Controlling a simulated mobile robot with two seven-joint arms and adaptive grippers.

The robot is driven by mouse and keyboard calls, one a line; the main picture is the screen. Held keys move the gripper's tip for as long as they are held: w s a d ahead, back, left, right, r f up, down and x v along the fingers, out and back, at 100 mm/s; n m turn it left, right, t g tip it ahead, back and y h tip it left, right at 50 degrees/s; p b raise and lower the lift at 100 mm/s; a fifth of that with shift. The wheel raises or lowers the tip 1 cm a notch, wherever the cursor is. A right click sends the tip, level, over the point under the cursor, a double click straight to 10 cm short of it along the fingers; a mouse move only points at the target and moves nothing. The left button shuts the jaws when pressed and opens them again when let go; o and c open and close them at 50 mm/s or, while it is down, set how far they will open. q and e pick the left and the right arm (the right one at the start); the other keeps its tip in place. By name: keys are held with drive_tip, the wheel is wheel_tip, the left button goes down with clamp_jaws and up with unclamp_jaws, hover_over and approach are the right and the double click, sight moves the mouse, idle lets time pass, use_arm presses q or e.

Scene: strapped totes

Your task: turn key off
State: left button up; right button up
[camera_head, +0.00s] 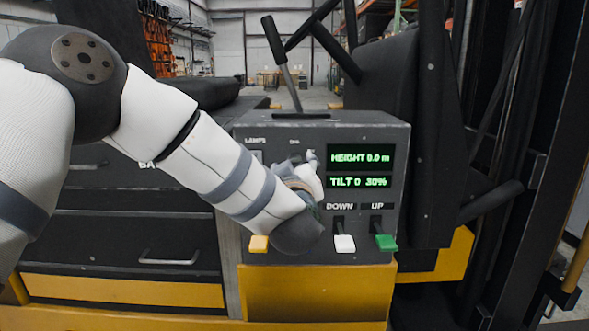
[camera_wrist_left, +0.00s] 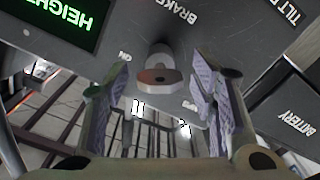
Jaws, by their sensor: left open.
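The key (camera_wrist_left: 157,72) is a grey knob with a flat grip on the dark console (camera_head: 365,130). In the left wrist view a label reading ON is to its left, and small markings I cannot read are to its lower right. My left gripper (camera_wrist_left: 160,82) is open, with one finger on each side of the key. I see no clear contact between the fingers and the key. In the head view my left gripper (camera_head: 311,160) is in front of the console and mostly hidden by my own wrist; the key cannot be made out there. My right gripper is not in view.
A green display (camera_head: 360,169) reads HEIGHT 0.0 m and TILT 0 30%. Below are a yellow switch (camera_head: 259,243), a white switch (camera_head: 344,243) and a green switch (camera_head: 386,242). A black-handled lever (camera_head: 281,55) rises above the console. Drawers (camera_head: 130,238) are at left.

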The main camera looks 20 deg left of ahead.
use_arm(q)
drive_tip(key=shift+c, duration=0.6)
drive_tip(key=c, duration=1)
drive_tip(key=shift+c, duration=0.2)
drive_tip(key=shift+n, duration=0.4)
drive_tip(key=n, duration=0.4)
drive_tip(key=shift+f+n, duration=0.1)
drive_tip(key=shift+n, duration=0.3)
drive_tip(key=n, duration=0.6)
drive_tip(key=shift+n, duration=0.3)
drive_tip(key=o, duration=1.2)
drive_tip(key=shift+c, duration=0.2)
